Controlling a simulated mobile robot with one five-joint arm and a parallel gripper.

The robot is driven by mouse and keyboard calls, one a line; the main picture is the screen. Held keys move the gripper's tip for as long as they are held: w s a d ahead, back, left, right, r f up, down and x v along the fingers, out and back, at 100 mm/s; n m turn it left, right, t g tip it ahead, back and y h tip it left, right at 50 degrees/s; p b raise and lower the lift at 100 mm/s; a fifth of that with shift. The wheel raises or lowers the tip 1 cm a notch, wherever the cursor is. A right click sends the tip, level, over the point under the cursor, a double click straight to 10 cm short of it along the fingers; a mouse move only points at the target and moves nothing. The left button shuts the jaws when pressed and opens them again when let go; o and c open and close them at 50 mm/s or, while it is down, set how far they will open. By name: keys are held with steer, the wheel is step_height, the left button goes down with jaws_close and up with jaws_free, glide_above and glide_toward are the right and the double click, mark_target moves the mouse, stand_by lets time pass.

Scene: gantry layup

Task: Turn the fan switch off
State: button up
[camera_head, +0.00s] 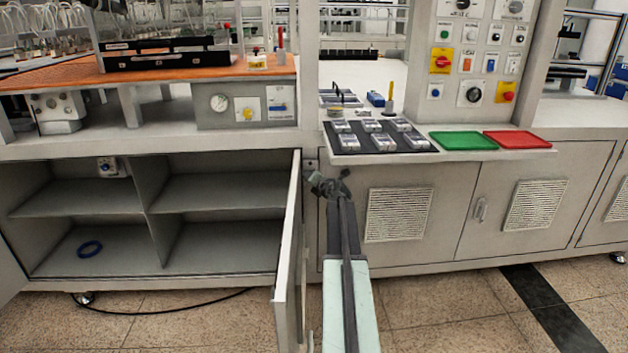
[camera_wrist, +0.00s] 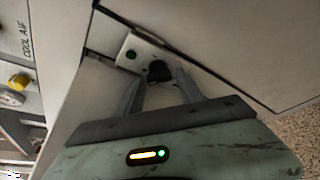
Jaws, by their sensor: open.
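My gripper (camera_head: 329,184) is in front of the cabinet front, just right of the open cabinet door's top. In the wrist view my gripper (camera_wrist: 160,77) has its two fingers apart, with a black knob (camera_wrist: 157,70) showing between their tips. Part of this plate (camera_head: 312,164) shows beside the gripper in the head view. Its label is not readable, so I cannot tell whether it is the fan switch. Contact between fingers and knob cannot be told.
The open cabinet door (camera_head: 289,255) stands close left of my arm. A counter edge with a dark tray (camera_head: 345,150), green tray (camera_head: 463,140) and red tray (camera_head: 517,139) juts out above. A control panel (camera_head: 480,50) carries several switches. Floor is clear at right.

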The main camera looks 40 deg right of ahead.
steer(key=p+v, duration=0.2)
steer(key=v, duration=0.5)
steer(key=shift+s+a+r, duration=0.15)
steer(key=shift+s+a, duration=0.05)
steer(key=shift+s, duration=0.1)
